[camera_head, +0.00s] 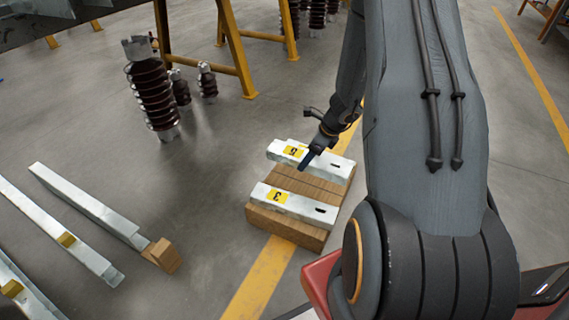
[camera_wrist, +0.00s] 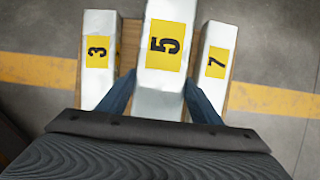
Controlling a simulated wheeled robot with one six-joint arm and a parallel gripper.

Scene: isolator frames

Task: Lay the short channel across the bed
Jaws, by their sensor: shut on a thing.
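The short channel marked 5 (camera_head: 278,152) is pale metal with a yellow label. In the wrist view, channel 5 (camera_wrist: 166,70) lies between the two blue fingers of my gripper (camera_wrist: 160,98). My gripper (camera_head: 308,160) is shut on it. Channel 5 looks larger and nearer than its neighbours, so it seems raised above the wooden block (camera_head: 258,220); the gap beneath is not clear. Channel 3 (camera_head: 295,203) lies on the block to one side. Channel 7 (camera_wrist: 217,60) is on the other side, mostly hidden in the head view. I cannot tell which thing is the bed.
Long pale rails (camera_head: 85,205) lie at the left, with a small wooden block (camera_head: 163,256) at one end. Brown ribbed insulators (camera_head: 152,92) and yellow trestle legs (camera_head: 237,50) stand behind. The grey floor between is clear, crossed by a yellow line (camera_head: 260,280).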

